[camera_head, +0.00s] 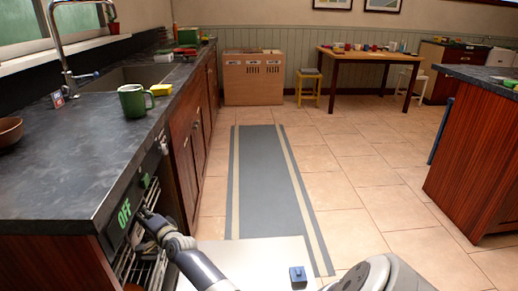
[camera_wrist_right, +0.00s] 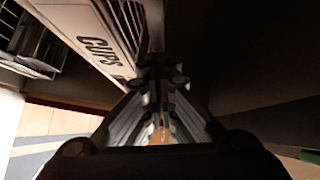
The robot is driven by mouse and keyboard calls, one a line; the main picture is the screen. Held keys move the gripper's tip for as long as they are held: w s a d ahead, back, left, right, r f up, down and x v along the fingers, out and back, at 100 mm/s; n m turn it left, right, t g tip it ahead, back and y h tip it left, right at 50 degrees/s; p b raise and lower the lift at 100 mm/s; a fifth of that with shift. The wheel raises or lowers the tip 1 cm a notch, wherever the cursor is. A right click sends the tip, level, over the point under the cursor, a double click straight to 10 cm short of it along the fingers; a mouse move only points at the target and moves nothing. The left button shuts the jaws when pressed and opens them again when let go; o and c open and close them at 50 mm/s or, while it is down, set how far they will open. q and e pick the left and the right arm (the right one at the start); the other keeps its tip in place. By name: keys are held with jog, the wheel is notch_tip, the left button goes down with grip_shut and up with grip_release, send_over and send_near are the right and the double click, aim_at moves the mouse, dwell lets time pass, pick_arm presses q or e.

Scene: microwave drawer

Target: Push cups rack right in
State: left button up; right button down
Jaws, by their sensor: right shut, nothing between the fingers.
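The cups rack (camera_wrist_right: 105,38) shows in the right wrist view as a pale front panel with the dark word "CUPS", with wire bars behind it. My right gripper (camera_wrist_right: 163,88) is shut and empty, its fingertips close to the lower end of that panel; I cannot tell whether they touch. In the head view my right gripper (camera_head: 146,218) is at the dishwasher opening under the left counter, beside the green "OFF" display (camera_head: 124,213). The arm hides much of the rack there. My left gripper is not in view.
The dark countertop (camera_head: 75,165) overhangs the opening and holds a green mug (camera_head: 133,100). The floor with the grey runner (camera_head: 265,175) is clear.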

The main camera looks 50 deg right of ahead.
jog(key=shift+w+a+r, duration=0.15)
jog(key=shift+w+a, duration=0.1)
jog(key=shift+w, duration=0.05)
jog(key=shift+r, duration=0.1)
dwell(0.4)
